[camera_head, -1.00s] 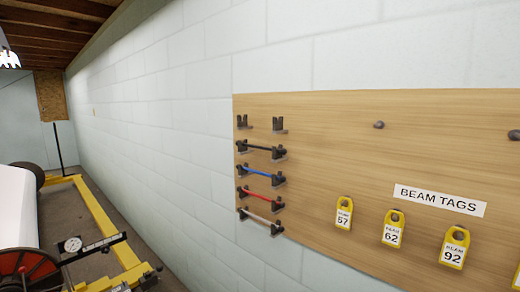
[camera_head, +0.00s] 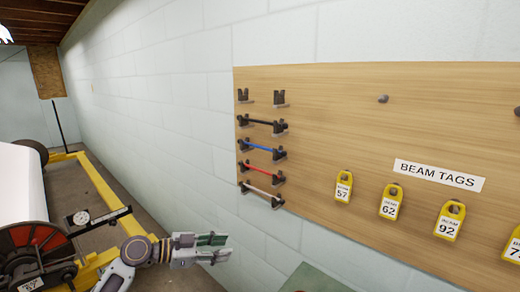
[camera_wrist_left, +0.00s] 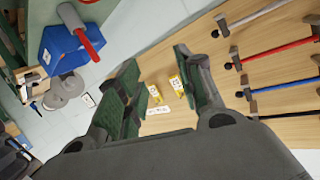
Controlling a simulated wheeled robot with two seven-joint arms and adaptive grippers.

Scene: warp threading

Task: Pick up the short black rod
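The short black rod (camera_head: 261,122) rests level in a pair of dark holders on the wooden board, above the blue, red and white rods. The black rod also shows at the right edge of the left wrist view (camera_wrist_left: 285,113). My left gripper (camera_head: 222,247) is low in the head view, below and to the left of the rods, and clear of them. In the left wrist view its two green-padded fingers (camera_wrist_left: 163,92) stand apart with nothing between them. My right gripper is in neither view.
The wooden board (camera_head: 335,115) hangs on a pale block wall. An empty holder pair (camera_head: 262,97) sits above the black rod. A blue rod (camera_head: 261,146), red rod (camera_head: 261,169) and white rod (camera_head: 261,189) hang below it. Yellow tags (camera_head: 390,202) hang right. A yellow-framed machine (camera_head: 101,192) stands left.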

